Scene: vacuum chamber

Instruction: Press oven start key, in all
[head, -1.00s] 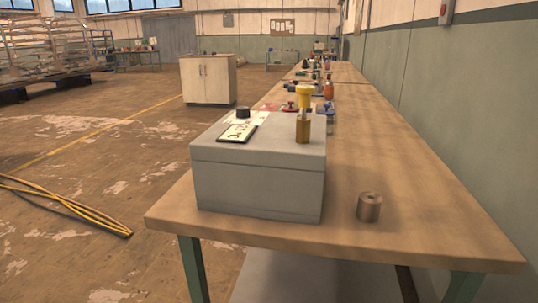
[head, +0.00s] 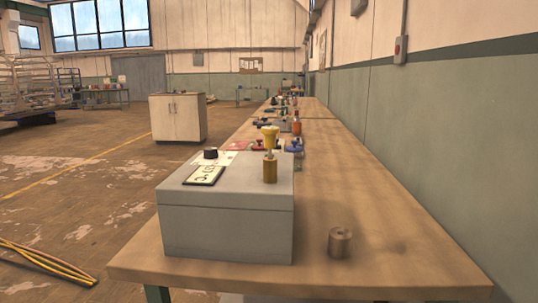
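A grey box (head: 227,225) sits on the near end of the long wooden workbench (head: 350,190). On its top are a flat label plate (head: 205,175) with dark writing, a black knob (head: 210,154) and a brass post (head: 270,171) near the right side. A yellow funnel-shaped top (head: 269,134) shows above or just behind the post; I cannot tell if they are joined. I cannot make out which part is the oven start key. Neither of my grippers is in view.
A brown metal cylinder (head: 340,242) stands on the bench right of the box. Small red and blue items (head: 293,146) and others line the bench behind it. A white cabinet (head: 178,117) stands on the floor. Yellow cables (head: 42,262) lie at left. A green wall runs along the right.

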